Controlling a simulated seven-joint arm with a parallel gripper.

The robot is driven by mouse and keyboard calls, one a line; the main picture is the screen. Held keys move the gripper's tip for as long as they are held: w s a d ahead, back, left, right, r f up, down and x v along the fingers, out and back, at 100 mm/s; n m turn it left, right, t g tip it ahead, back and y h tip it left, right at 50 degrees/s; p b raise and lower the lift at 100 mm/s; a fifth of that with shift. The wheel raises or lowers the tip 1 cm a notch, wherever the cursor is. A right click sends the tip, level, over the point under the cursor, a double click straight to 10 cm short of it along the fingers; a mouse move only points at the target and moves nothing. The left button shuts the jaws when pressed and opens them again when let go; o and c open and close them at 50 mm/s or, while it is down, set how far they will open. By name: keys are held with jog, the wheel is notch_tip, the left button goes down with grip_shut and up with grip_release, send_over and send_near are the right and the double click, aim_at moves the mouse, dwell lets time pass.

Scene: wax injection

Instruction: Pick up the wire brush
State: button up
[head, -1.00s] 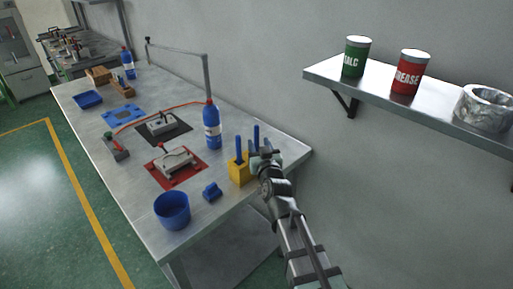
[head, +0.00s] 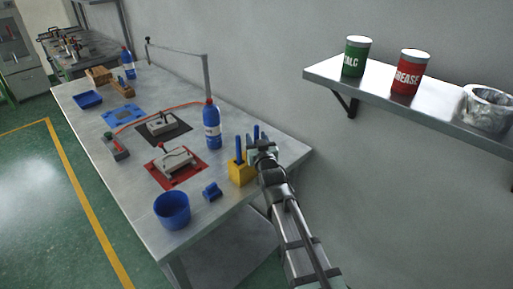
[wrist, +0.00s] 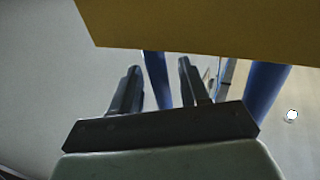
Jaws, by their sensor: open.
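A yellow holder block (head: 241,174) stands at the near right of the workbench with blue upright handles in it. One blue handle (head: 238,148) rises on its left side; another (head: 256,132) shows just behind my gripper. I cannot tell which of these belongs to the wire brush, since no bristles show. My gripper (head: 261,147) is open at the right side of the holder. In the wrist view the holder (wrist: 210,25) fills the top, and a blue handle (wrist: 157,78) appears between my two fingers (wrist: 160,85). A second blue handle (wrist: 264,88) is to the right, outside them.
A blue bottle (head: 212,128) stands behind. A wall shelf (head: 425,104) with cans is at the right.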

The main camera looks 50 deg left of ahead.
jog(key=shift+c, duration=0.3)
grip_shut()
jog(key=shift+r, duration=0.15)
